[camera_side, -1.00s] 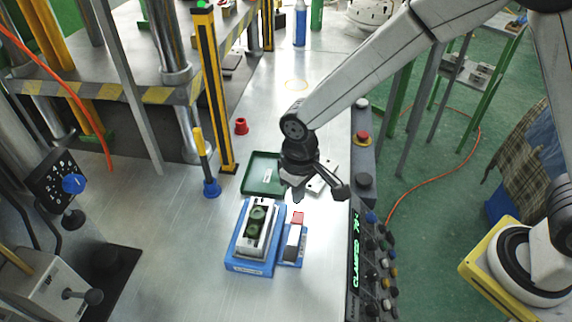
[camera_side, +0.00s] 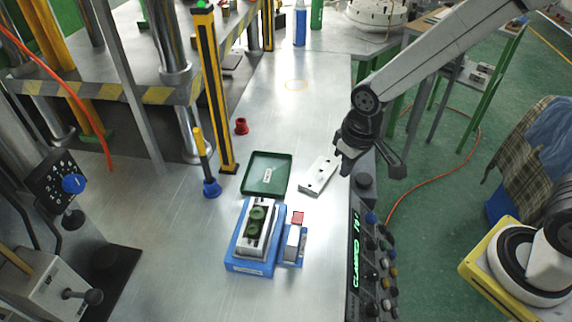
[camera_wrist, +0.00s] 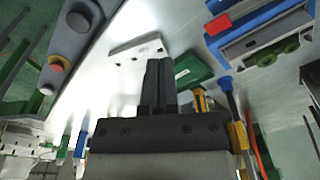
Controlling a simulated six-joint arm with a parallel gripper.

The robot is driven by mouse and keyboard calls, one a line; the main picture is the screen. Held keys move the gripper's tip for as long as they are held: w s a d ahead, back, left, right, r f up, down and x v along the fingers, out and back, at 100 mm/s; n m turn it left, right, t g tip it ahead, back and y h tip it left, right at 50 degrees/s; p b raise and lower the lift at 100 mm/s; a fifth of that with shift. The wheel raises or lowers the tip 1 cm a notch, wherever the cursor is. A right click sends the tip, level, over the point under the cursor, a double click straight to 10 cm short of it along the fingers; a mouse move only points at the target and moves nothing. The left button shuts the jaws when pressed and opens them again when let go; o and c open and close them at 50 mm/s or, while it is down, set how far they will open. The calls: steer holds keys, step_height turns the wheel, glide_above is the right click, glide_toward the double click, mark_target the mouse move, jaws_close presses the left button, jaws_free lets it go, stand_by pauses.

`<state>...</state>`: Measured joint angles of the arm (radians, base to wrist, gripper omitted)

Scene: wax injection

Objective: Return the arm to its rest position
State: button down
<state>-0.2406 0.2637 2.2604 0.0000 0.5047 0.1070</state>
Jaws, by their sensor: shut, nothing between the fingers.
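My gripper (camera_side: 346,168) is in the air at the right edge of the metal table, beside a pale flat plate with holes (camera_side: 319,175). In the wrist view its two fingers (camera_wrist: 159,78) are together with nothing between them. The pale plate also shows in the wrist view (camera_wrist: 137,49), just beyond the fingertips.
A blue fixture (camera_side: 250,266) holds a metal block with green round parts. A green tray (camera_side: 267,188) lies behind it. A control panel (camera_side: 356,285) with a lit display runs along the table's right edge. A yellow-black post (camera_side: 215,100) stands left.

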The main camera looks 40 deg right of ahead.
steer(key=s+d+r+m+t, duration=0.1)
steer(key=s+d, duration=0.5)
steer(key=d, duration=0.2)
steer(key=shift+d+r+m, duration=0.2)
steer(key=shift+d+m, duration=0.05)
steer(key=shift+m, duration=0.05)
